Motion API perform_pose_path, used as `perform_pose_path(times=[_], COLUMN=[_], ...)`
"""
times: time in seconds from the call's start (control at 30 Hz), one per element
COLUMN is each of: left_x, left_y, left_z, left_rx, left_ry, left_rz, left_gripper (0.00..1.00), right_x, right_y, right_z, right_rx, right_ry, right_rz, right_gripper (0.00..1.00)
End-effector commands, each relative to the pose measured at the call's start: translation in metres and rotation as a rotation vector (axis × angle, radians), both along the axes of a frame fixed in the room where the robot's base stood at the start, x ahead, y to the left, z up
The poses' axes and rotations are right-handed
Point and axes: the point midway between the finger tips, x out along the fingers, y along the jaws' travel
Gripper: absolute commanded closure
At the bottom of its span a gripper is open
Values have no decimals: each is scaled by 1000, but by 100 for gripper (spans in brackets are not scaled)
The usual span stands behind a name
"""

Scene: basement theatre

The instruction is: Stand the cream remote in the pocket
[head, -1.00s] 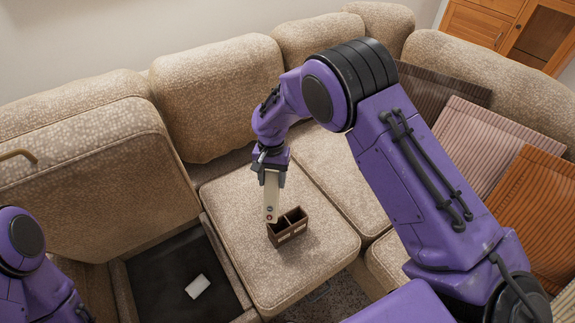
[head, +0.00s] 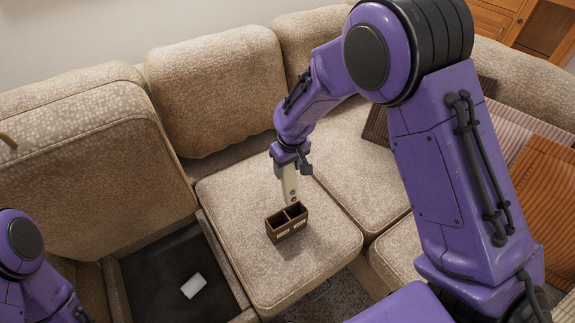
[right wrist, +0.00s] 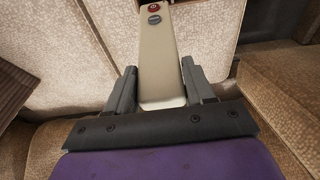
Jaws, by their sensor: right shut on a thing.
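The cream remote (head: 289,184) hangs nearly upright from my right gripper (head: 287,164), which is shut on its upper part. Its lower end, with a red button and dark marks, is just behind the dark brown two-pocket caddy (head: 288,234) in the head view, close to its back rim. I cannot tell its exact height over the rim. The caddy stands on the middle sofa seat. In the right wrist view the remote (right wrist: 160,55) runs out from between the two grey fingers. My left arm shows at the left edge; its gripper is out of view.
The beige sectional sofa (head: 215,85) surrounds the caddy. At left an open seat compartment (head: 150,265) holds a small white object (head: 193,286). Striped cushions (head: 545,190) lie at right. The seat around the caddy is clear.

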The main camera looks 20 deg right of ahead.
Motion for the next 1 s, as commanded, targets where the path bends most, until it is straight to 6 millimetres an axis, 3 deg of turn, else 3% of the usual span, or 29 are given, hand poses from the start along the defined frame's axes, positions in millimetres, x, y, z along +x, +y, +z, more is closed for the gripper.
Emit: perform_pose_path(times=[0.1,0.27,0.33,0.4,0.47,0.7,1.0], left_x=[0,0,0,0,0,0,0], left_y=[0,0,0,0,0,0,0], left_z=[-17,-23,-25,-28,-30,-38,-40], left_rx=[0,0,0,0,0,0,0], left_ry=[0,0,0,0,0,0,0], left_rz=[0,0,0,0,0,0,0], left_gripper=[22,22,22,22,22,22,22], right_x=[-2,-6,-8,-10,-12,-18,-19], right_y=[0,-1,-1,-1,-1,-2,-2], right_z=[-14,-25,-32,-39,-45,-67,-74], right_rx=[0,0,1,1,0,0,1], right_ry=[0,1,2,4,7,9,3], right_rz=[0,-1,-1,-1,0,-1,0], right_gripper=[79,79,84,97,100,100,100])
